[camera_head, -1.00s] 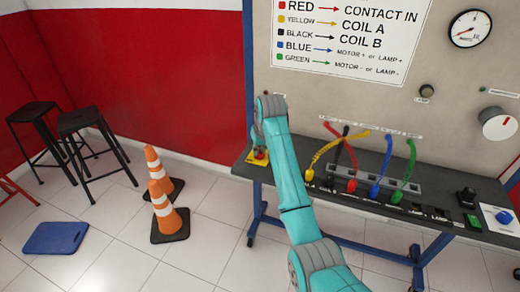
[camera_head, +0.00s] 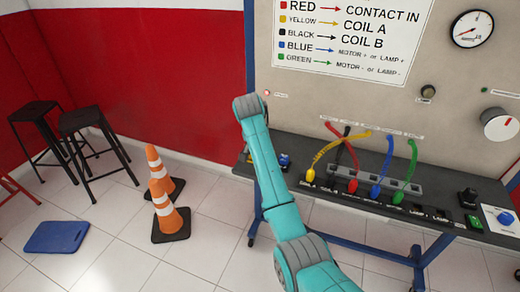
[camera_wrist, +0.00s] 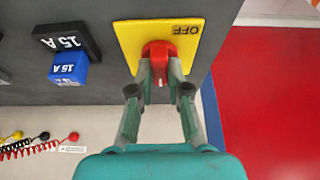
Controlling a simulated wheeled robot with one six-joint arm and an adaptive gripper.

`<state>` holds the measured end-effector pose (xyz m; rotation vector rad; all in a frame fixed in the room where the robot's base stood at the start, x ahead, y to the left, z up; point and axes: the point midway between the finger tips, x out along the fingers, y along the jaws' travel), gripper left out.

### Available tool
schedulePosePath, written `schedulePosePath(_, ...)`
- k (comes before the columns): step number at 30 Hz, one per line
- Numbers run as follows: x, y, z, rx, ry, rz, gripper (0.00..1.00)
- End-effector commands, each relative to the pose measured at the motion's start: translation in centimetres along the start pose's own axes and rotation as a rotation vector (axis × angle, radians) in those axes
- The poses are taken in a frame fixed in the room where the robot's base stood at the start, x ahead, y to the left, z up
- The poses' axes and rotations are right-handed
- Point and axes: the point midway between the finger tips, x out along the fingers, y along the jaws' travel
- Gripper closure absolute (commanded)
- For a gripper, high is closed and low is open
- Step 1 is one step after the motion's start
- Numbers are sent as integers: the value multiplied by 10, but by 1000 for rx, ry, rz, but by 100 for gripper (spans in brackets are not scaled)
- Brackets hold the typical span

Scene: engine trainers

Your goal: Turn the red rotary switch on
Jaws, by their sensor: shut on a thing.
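The red rotary switch (camera_wrist: 159,49) sits on a yellow plate (camera_wrist: 127,36) in the wrist view. The plate's word OFF shows upside down at its upper right. My gripper (camera_wrist: 159,71) has one finger on each side of the red knob and is shut on it. The fingertips partly cover the knob, and a pale mark shows between them. In the head view my arm hides the switch and the gripper at the left end of the bench (camera_head: 440,218).
Black (camera_wrist: 65,42) and blue (camera_wrist: 68,68) 15 A blocks stand close beside the switch. Coloured leads (camera_head: 352,165) run along the bench to its right. The panel (camera_head: 300,105) rises behind, with a small bright red lamp (camera_head: 267,93). Traffic cones (camera_head: 171,222) stand on the floor left.

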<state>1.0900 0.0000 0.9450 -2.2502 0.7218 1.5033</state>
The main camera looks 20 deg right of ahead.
Motion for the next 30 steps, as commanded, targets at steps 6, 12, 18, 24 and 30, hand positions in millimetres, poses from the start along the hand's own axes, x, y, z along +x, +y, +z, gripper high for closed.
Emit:
schedulePosePath(6,0,-1,0,21,0,8,100)
schedulePosePath(12,0,0,0,22,0,8,100)
schedulePosePath(18,0,0,0,22,0,8,69)
schedulePosePath(24,0,0,0,21,0,8,58)
schedulePosePath(30,-4,-1,0,21,1,7,58)
